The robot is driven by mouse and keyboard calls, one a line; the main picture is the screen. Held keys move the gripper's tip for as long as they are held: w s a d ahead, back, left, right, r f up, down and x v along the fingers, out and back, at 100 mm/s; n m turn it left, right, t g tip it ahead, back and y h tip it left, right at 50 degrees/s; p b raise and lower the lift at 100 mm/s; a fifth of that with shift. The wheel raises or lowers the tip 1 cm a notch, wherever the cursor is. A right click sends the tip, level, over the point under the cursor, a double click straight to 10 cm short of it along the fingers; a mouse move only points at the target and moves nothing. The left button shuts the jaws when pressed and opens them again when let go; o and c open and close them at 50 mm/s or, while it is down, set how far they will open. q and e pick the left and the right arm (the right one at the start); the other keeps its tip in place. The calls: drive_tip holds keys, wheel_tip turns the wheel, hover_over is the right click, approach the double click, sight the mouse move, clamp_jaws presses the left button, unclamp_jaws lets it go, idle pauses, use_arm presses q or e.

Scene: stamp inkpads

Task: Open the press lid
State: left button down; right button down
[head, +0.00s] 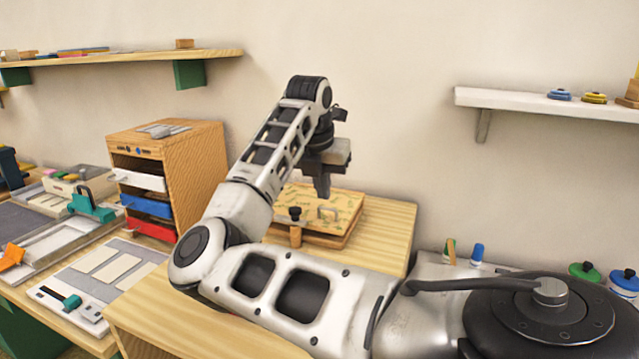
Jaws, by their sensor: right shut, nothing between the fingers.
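The press (340,238) is a flat wooden box on a wooden stand at the middle of the head view. Its lid (345,203) is light wood with a faint green pattern and lies flat, looking closed. A small pale handle (327,213) stands on the lid. A black knob on a short wooden post (295,214) stands at the press's near left side. My right gripper (322,193) points down over the back part of the lid, shut and empty. I cannot tell whether its tips touch the lid. My arm hides the near part of the stand. My left gripper is not in view.
A wooden drawer cabinet (198,165) with white, blue and red drawers stands left of the press. Trays and a teal clamp (92,205) lie farther left. A wooden shelf (130,58) and a white shelf (545,105) hang on the wall. The stand's right side is clear.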

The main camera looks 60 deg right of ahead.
sight(327, 222)
drive_tip(key=x, duration=0.6)
drive_tip(key=shift+f, duration=0.25)
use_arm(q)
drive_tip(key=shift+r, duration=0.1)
use_arm(e)
drive_tip(key=shift+w+r, duration=0.1)
